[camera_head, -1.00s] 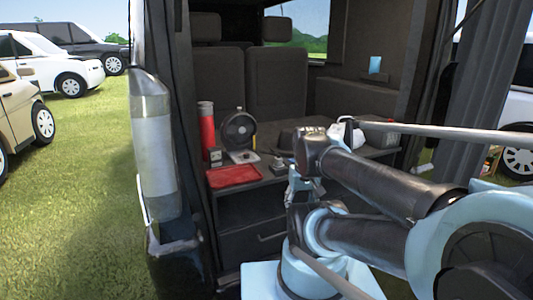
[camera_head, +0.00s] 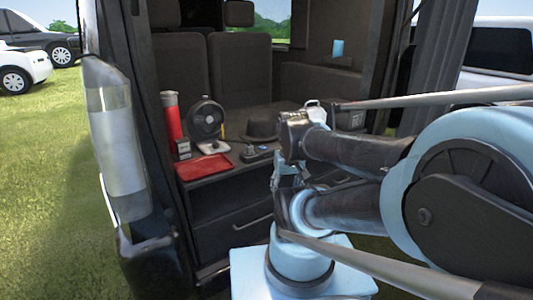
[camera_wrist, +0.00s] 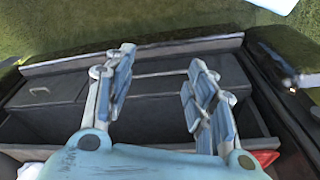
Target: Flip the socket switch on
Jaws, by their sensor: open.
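I cannot make out a socket switch for sure in either view. A small dark item (camera_head: 256,153) lies on the counter in the van, in front of a black hat, too small to identify. My gripper (camera_head: 287,176) is in front of the drawer unit, right of the red tray, partly merged with my arm in the head view. In the wrist view my gripper (camera_wrist: 160,88) is open, with two pale blue fingers wide apart and nothing between them. Dark cabinet panels show below and behind the fingers.
The van counter holds a red flask (camera_head: 171,117), a black fan (camera_head: 207,121), a red tray (camera_head: 203,166), the black hat (camera_head: 262,126) and a white jug-like item (camera_head: 315,111). A drawer front (camera_head: 232,226) is below. The van's door edge stands at left.

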